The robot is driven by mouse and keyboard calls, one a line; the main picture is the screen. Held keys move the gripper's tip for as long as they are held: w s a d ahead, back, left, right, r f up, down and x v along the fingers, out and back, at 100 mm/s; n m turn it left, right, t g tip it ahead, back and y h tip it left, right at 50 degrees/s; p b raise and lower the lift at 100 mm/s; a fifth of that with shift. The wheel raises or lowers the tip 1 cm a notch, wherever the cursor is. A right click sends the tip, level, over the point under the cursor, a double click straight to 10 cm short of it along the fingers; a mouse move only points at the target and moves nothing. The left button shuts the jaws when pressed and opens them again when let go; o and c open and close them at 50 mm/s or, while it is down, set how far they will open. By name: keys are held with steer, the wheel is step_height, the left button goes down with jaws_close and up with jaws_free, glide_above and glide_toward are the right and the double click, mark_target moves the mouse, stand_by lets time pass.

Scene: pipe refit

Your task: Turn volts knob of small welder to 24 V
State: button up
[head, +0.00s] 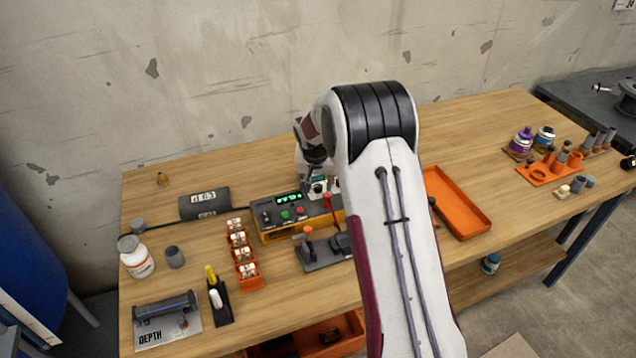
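A small welder, an orange-yellow box with a dark sloped control panel (295,214), stands mid-table. Its lit green display (289,198) is too small to read surely. My gripper (316,160) is small and dark behind my arm, just above the right back part of the welder. My arm hides much of it, so its fingers, and whether they touch a knob, cannot be made out. The volts knob and its setting cannot be told apart here.
An orange rack (243,256) of small parts stands left of the welder, and a dark stand (322,254) in front. An empty orange tray (455,203) lies to the right. The back of the table is mostly clear.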

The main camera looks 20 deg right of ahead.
jaws_close()
steer(key=shift+m, duration=0.8)
steer(key=shift+a+m+g+h, duration=0.1)
steer(key=shift+m+g+h, duration=0.3)
steer(key=shift+m+h, duration=0.55)
steer(key=shift+w+m+g, duration=0.1)
steer(key=shift+m+g, duration=0.7)
steer(key=shift+m, duration=1.75)
jaws_free()
steer(key=shift+h, duration=0.25)
